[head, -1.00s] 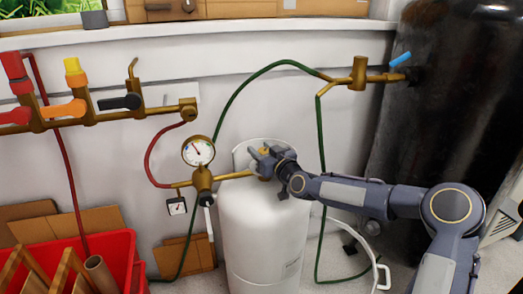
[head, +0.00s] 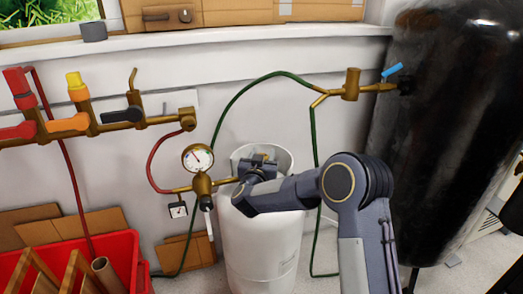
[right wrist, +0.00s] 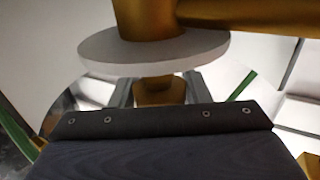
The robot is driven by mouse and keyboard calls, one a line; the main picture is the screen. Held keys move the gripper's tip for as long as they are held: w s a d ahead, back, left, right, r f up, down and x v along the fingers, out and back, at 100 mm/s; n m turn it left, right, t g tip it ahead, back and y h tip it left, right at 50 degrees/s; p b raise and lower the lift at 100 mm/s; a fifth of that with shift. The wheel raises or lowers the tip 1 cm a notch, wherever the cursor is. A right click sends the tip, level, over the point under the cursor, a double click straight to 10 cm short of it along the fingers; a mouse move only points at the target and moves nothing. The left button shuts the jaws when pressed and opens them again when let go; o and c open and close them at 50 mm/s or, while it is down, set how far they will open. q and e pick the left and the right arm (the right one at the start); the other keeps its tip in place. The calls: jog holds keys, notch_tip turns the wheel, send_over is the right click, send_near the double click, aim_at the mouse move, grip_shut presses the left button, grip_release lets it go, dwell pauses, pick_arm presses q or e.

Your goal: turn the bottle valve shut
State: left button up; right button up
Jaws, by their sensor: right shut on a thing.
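The white gas bottle (head: 262,245) stands upright on the floor. Its brass valve (head: 266,154) is at the top inside the white collar, mostly hidden by my right gripper (head: 260,163). In the right wrist view the fingers (right wrist: 155,92) sit on both sides of a brass part of the valve (right wrist: 153,84), below a pale grey disc (right wrist: 150,50). The right gripper is shut on the valve. The valve's turning position cannot be told. A pressure gauge (head: 197,157) on a brass regulator (head: 203,185) is left of the bottle. My left gripper is not in view.
A green hose (head: 243,92) arches behind the bottle to a brass fitting (head: 351,85) with a blue lever (head: 392,70) by a black tank (head: 440,130). A manifold with coloured handles (head: 100,120) is at left. A red crate (head: 125,262) stands at lower left.

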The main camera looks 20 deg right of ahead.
jog(key=shift+d+m+g+h+p, duration=0.1)
jog(key=shift+m+g+h+p, duration=0.35)
jog(key=shift+h, duration=0.25)
jog(key=shift+m+h, duration=0.25)
jog(key=shift+h, duration=0.05)
jog(key=o, duration=1)
jog(key=shift+s, duration=0.1)
jog(key=p+v, duration=0.1)
jog(key=v, duration=0.6)
jog(key=shift+s+a, duration=0.2)
jog(key=shift+s, duration=0.1)
jog(key=shift+r, duration=0.15)
